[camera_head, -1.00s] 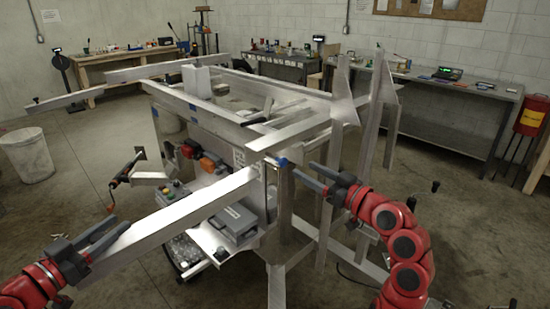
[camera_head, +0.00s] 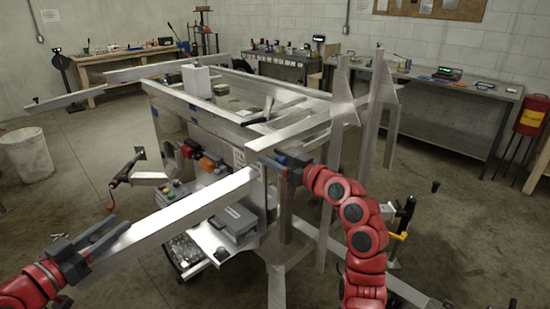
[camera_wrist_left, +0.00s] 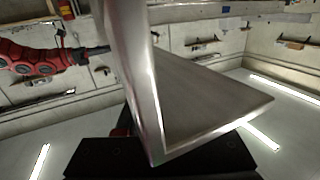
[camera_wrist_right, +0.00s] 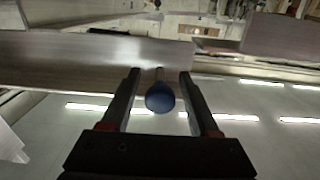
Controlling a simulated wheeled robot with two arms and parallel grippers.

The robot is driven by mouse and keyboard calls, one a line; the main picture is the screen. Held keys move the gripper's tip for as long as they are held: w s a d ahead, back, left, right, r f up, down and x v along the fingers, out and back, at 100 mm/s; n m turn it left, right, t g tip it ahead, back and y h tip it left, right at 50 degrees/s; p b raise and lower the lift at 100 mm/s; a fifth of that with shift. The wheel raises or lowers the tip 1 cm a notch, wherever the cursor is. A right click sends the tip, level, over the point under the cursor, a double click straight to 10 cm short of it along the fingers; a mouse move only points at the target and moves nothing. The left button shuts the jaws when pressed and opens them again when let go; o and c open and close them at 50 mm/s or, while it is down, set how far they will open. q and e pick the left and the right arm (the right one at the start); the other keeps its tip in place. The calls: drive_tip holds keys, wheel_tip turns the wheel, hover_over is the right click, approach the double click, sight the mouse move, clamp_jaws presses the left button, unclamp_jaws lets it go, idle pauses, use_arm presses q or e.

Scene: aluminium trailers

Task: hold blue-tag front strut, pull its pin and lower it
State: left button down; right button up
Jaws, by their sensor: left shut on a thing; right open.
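The front strut (camera_head: 185,212) is a long bare metal beam running from the trailer's near corner out to the left, roughly level. My left gripper (camera_head: 103,238) is shut on its outer end. In the left wrist view the strut (camera_wrist_left: 205,105) fills the middle, above the dark gripper body. The pin (camera_wrist_right: 159,97) has a round blue head and a thin shank against a metal beam. My right gripper (camera_wrist_right: 158,74) is open, with one finger on each side of the pin and gaps visible. In the head view my right gripper (camera_head: 279,160) hides the pin.
The trailer frame (camera_head: 240,128) stands behind the strut, with upright metal posts (camera_head: 372,115) to the right of my right gripper. A grey box (camera_head: 233,222) on a shelf and a crank handle (camera_head: 122,175) lie near the strut.

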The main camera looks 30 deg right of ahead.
clamp_jaws()
